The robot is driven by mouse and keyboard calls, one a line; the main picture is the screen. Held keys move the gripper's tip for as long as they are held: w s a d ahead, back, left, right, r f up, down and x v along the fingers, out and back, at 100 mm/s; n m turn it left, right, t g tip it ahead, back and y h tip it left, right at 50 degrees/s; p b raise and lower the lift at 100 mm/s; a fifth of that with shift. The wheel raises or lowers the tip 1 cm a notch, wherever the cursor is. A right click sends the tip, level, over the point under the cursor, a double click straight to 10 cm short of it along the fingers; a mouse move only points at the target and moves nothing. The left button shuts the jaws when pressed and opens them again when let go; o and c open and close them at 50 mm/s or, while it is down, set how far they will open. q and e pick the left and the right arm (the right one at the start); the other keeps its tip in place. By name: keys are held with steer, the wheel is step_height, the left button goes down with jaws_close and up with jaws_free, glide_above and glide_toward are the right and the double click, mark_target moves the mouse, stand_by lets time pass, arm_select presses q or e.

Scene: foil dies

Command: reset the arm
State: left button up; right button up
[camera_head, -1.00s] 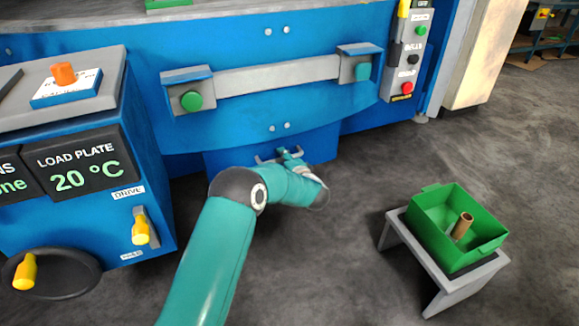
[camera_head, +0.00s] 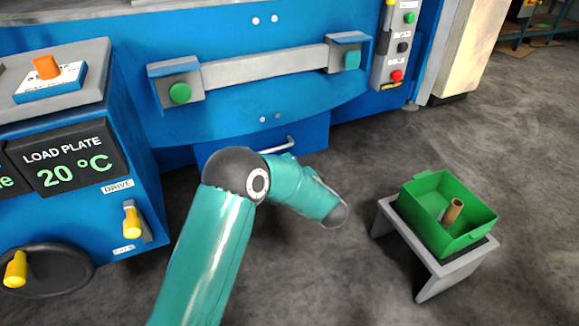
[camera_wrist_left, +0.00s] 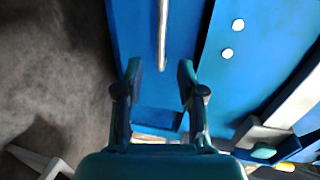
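The teal arm in the head view is my left one, coming up from the bottom and bending right at a dark elbow. Its gripper is hidden behind its own links there. In the left wrist view my left gripper (camera_wrist_left: 157,76) is open, with nothing between its two fingers. A blue drawer front (camera_head: 308,138) low on the press carries a metal bar handle (camera_head: 281,146). In the left wrist view the handle (camera_wrist_left: 162,35) lies beyond the fingertips, apart from them. My right gripper is not in view.
A grey stool (camera_head: 441,268) at right bears a green bin (camera_head: 425,207) with a brown cylinder (camera_head: 453,211) inside. A blue control console (camera_head: 85,222) with yellow handles stands at left. A button panel (camera_head: 398,45) is on the press. Grey floor between console and stool is free.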

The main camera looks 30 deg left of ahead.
arm_select(q)
steer(key=s+a+f+m+h, duration=0.15)
steer(key=s+f, duration=0.25)
steer(key=f, duration=0.5)
steer(key=s+d+f+h, duration=0.8)
steer(key=d+f, duration=0.2)
steer(key=f, duration=0.3)
steer(key=s+d+f+n+g+h, duration=0.2)
steer(key=s+d+n+g+h, duration=0.25)
steer(key=s+d, duration=0.4)
steer(key=s+d+f+n+g+h, duration=0.35)
steer(key=s+d+n, duration=0.25)
steer(key=s, duration=0.6)
step_height(320, 180, up, 37)
steer(key=p, duration=3.6)
steer(key=shift+a, duration=0.15)
